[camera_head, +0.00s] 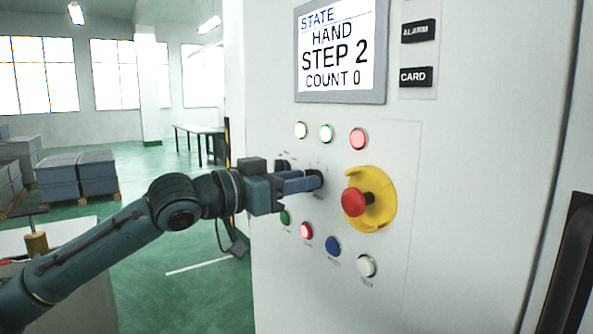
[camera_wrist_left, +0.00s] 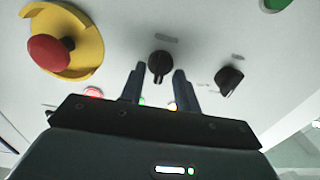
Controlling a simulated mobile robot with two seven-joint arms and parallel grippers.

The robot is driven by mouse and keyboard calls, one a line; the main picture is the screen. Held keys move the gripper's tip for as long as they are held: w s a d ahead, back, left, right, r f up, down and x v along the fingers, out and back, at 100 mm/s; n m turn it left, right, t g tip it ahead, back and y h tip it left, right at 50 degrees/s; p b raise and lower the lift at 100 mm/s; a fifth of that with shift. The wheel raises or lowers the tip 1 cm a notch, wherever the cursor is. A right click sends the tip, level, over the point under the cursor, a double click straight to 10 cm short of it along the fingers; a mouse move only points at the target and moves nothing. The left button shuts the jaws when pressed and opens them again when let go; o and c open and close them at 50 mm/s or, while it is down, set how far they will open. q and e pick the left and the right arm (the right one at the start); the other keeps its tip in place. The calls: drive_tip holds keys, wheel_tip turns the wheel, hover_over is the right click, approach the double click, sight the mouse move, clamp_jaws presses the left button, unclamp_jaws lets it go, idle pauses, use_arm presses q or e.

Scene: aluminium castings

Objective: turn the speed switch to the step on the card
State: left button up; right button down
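Two black rotary knobs sit on the pale cabinet front. In the left wrist view one knob (camera_wrist_left: 160,65) lies between the fingertips of my left gripper (camera_wrist_left: 158,78), with gaps on both sides. The other knob (camera_wrist_left: 229,80) is off to the right there. Their small labels are unreadable, so I cannot tell which is the speed switch. In the head view my left gripper (camera_head: 318,180) reaches the panel left of the emergency stop and mostly hides the knob. The screen (camera_head: 335,50) reads STATE HAND STEP 2 COUNT 0. A black plate reads CARD (camera_head: 416,76); I see no step on it.
A red emergency stop (camera_head: 354,202) on a yellow base is close to the right of the gripper. Lit buttons are above, and several buttons, including a blue one (camera_head: 333,246), are below. An ALARM plate (camera_head: 418,31) is at upper right. A dark handle (camera_head: 571,265) is at far right.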

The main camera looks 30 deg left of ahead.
use_arm(q)
drive_tip(key=shift+w, duration=0.1)
clamp_jaws()
idle(0.3)
drive_tip(key=shift+m, duration=0.3)
drive_tip(key=shift+d+m+p, duration=0.15)
drive_tip(key=shift+m+p, duration=0.4)
drive_tip(key=shift+m, duration=3.55)
